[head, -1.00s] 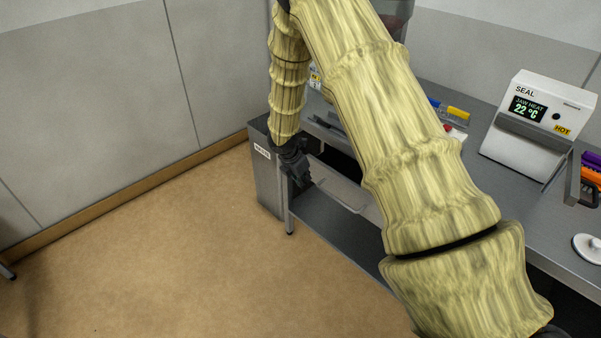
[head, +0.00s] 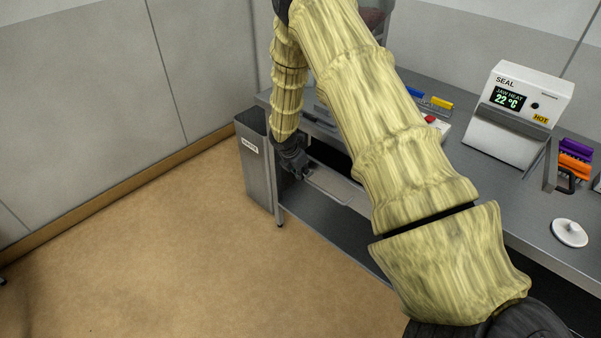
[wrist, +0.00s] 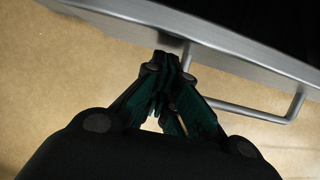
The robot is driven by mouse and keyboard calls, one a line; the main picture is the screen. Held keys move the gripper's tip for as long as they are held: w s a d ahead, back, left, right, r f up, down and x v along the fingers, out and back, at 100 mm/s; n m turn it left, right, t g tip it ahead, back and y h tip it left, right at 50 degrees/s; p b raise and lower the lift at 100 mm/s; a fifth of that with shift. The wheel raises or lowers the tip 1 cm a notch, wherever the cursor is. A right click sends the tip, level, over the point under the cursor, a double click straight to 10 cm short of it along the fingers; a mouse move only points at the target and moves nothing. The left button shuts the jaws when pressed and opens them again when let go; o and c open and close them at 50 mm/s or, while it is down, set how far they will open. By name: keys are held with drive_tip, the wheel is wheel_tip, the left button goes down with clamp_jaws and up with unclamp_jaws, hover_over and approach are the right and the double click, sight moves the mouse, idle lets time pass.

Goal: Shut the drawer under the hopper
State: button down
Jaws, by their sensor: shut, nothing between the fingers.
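The drawer (head: 338,186) under the bench top is pulled out; its light grey part shows in the head view, partly hidden by my arm. In the wrist view, the grey drawer front (wrist: 225,50) runs across the top with a bar handle (wrist: 245,109) and a dark area behind it. My gripper (head: 300,174) is at the left end of the drawer. In the wrist view my gripper (wrist: 167,60) is shut and empty, its tips at the drawer front, left of the handle's middle; I cannot tell whether they touch. The hopper (head: 375,18) is mostly hidden behind my arm.
A grey waste bin (head: 257,170) stands just left of the gripper. The floor (head: 190,260) in front is clear.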

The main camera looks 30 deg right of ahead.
sight(310, 165)
drive_tip(key=d, duration=0.2)
drive_tip(key=w+d+p, duration=0.1)
drive_tip(key=d, duration=0.1)
drive_tip(key=shift+w+d, duration=0.1)
drive_tip(key=shift+d, duration=0.3)
drive_tip(key=shift+a, duration=0.15)
